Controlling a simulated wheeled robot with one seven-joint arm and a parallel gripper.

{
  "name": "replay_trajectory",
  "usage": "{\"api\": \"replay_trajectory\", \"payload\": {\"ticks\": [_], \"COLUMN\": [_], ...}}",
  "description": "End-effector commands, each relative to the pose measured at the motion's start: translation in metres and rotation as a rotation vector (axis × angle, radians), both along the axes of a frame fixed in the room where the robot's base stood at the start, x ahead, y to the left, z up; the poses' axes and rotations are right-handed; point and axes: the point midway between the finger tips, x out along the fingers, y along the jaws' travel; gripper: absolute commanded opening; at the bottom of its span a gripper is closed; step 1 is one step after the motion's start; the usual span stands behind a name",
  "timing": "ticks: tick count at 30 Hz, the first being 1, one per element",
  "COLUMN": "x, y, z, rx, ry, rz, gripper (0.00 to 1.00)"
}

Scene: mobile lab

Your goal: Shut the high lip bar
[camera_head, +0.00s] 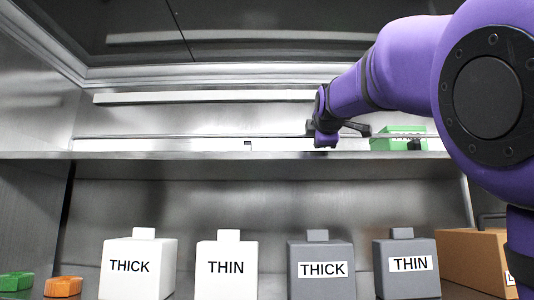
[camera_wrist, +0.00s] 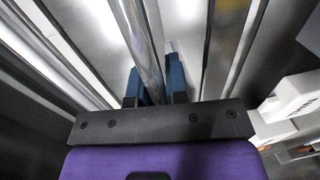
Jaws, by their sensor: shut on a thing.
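The high lip bar (camera_head: 190,136) looks like the thin metal rail running along just above the front edge of the upper shelf (camera_head: 190,156). My gripper (camera_head: 322,138) is at this rail, right of the picture's middle in the head view; its fingertips are hard to make out there. In the wrist view, the two blue fingers of my gripper (camera_wrist: 154,84) are shut on a long shiny metal bar (camera_wrist: 145,45) that passes between them. Whether the bar is raised or lowered is hard to tell.
A pale strip (camera_head: 200,98) runs along behind the rail. A green box (camera_head: 390,144) stands on the upper shelf at right. Below are white THICK (camera_head: 138,285) and THIN (camera_head: 226,285) containers, grey ones (camera_head: 320,290) (camera_head: 408,285), and a cardboard box (camera_head: 470,260).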

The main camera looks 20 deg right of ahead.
Motion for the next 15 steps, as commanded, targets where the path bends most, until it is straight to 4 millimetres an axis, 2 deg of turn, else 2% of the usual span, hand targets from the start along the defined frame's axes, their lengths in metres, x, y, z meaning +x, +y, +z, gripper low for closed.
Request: {"api": "replay_trajectory", "payload": {"ticks": [15], "x": [0.0027], "y": [-0.0015], "z": [-0.0024], "rx": [0.028], "ry": [0.067], "rz": [0.000], "gripper": [0.00]}}
